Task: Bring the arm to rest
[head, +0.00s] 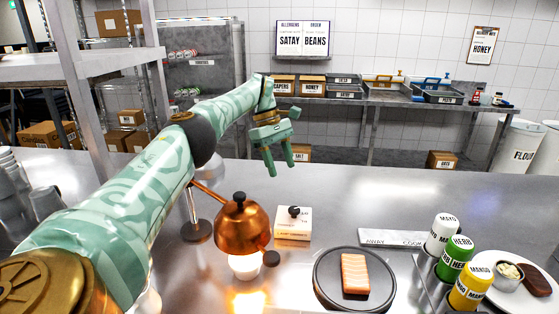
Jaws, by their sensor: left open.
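My left arm comes in from the left and stretches up and to the right over the steel counter (390,195). My left gripper (281,168) hangs above the counter's far part with its two green fingers apart and nothing between them. It is clear of the copper heat lamp (240,224) and the salmon plate, which are both nearer to me. My right gripper does not show.
A dark plate (322,290) bears a salmon piece (354,273). Right of it stand sauce bottles (455,258) in a rack and a white plate (497,297) with food. A small white box (293,224) stands by the lamp. Shelving posts (85,100) rise at left.

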